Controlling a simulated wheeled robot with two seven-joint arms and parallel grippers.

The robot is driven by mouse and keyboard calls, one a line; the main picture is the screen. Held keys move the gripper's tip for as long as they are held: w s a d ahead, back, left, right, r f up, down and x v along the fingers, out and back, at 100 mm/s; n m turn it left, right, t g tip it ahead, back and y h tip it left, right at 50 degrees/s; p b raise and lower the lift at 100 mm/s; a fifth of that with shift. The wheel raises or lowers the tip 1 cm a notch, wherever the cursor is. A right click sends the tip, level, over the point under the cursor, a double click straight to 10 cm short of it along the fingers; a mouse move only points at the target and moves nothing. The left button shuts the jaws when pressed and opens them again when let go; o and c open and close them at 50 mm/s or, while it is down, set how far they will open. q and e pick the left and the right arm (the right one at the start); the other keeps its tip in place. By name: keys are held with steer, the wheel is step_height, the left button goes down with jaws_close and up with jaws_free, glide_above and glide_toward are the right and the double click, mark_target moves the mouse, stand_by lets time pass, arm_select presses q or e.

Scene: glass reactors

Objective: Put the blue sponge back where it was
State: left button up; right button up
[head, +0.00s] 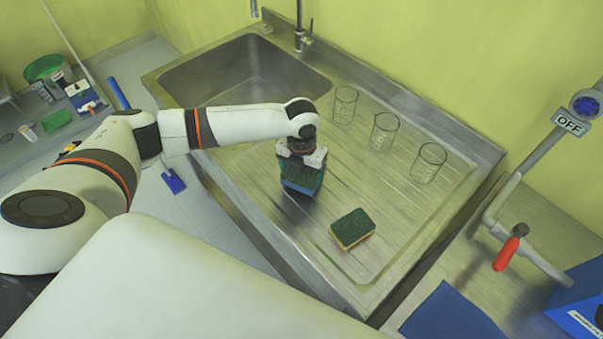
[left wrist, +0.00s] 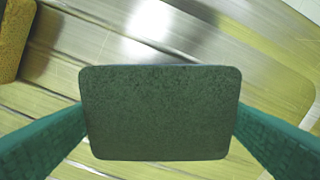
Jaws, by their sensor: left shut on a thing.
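The blue sponge (head: 301,184), with a dark green top, is between the fingers of my left gripper (head: 302,163), over the steel drainboard (head: 300,222). My left gripper is shut on it. In the left wrist view the sponge's green face (left wrist: 160,112) fills the middle, with a teal finger at each side. I cannot tell whether its underside touches the drainboard. A second sponge, yellow with a green top (head: 352,228), lies on the drainboard to the right and nearer; its yellow side shows in the left wrist view (left wrist: 12,45). My right gripper is out of view.
Three glass beakers, the nearest (head: 428,163), stand along the back right of the drainboard. The sink basin (head: 240,75) is at the far left. A blue cloth (head: 450,315) and a pipe with a red-handled valve (head: 508,250) are at the right. Bare drainboard surrounds the held sponge.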

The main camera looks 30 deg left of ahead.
mark_target(302, 174)
arm_select(q)
steer(key=shift+f, duration=1)
steer(key=shift+f, duration=0.15)
steer(key=o, duration=0.8)
steer(key=shift+r, duration=0.55)
step_height(302, 174, up, 11)
steer(key=b, duration=0.3)
steer(key=shift+r, duration=0.15)
